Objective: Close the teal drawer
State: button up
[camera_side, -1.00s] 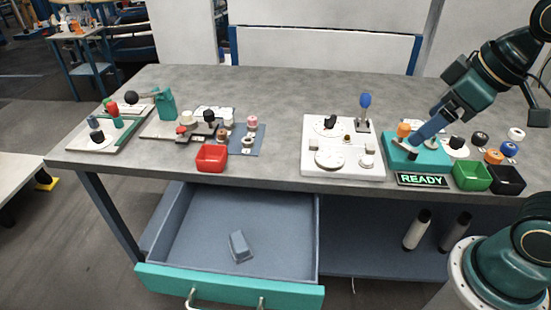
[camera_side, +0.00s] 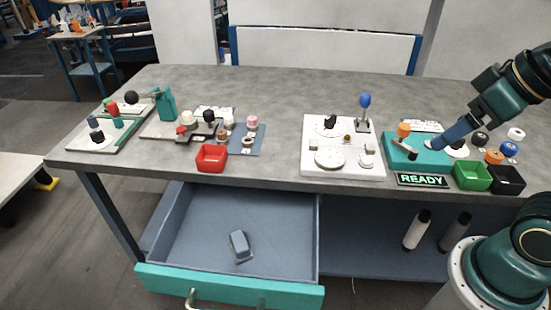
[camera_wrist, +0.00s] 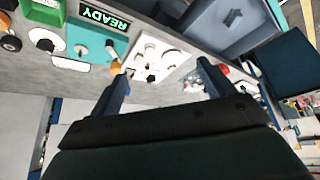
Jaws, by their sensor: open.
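The teal drawer (camera_side: 228,287) stands pulled out under the left half of the bench in the side view, its front well out from the bench edge. A metal handle (camera_side: 190,299) shows on its front, partly cut off by the picture's lower edge. A small grey-blue block (camera_side: 240,245) lies inside on the drawer floor. My gripper (camera_side: 436,143) is above the right part of the bench, by the teal box, far from the drawer. In the wrist view my gripper (camera_wrist: 163,86) has its two fingers wide apart with nothing between them.
The teal box (camera_side: 400,150) with an orange knob, the READY sign (camera_side: 422,180), a green bin (camera_side: 471,177) and a black bin (camera_side: 507,180) are near my gripper. A white panel (camera_side: 345,165) with a blue-topped lever stands mid-bench. A red bin (camera_side: 211,158) sits above the drawer.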

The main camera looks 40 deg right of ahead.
jog(key=shift+w, duration=0.1)
jog(key=c, duration=0.7)
jog(key=shift+w+a+r+n, duration=0.25)
jog(key=shift+w+a+n, duration=0.05)
jog(key=shift+w+n, duration=0.3)
jog(key=c, duration=0.7)
jog(key=w+a+n, duration=0.2)
jog(key=w, duration=0.1)
jog(key=w+a+n+g, duration=0.1)
jog(key=w, duration=0.1)
jog(key=shift+w+a+r+n, duration=0.1)
jog(key=shift+r+n, duration=0.3)
grip_shut()
jog(key=w+a+f+n+g, duration=0.1)
jog(key=w+a+f+n, duration=0.2)
jog(key=w+a+n, duration=0.35)
jog(key=w+a+f+n+g, duration=0.15)
jog(key=w+a+n, duration=0.25)
jog(key=a, duration=0.5)
jog(key=s+a+f+n+h, duration=0.1)
jog(key=s+a+f+n, duration=0.1)
jog(key=a+f+n, duration=0.3)
jog(key=s+a+f+n+h, duration=0.1)
jog(key=a+f+n, duration=0.5)
jog(key=a+f, duration=0.6)
jog(key=s+a, duration=0.1)
jog(key=a, duration=0.4)
jog(key=shift+f, duration=0.25)
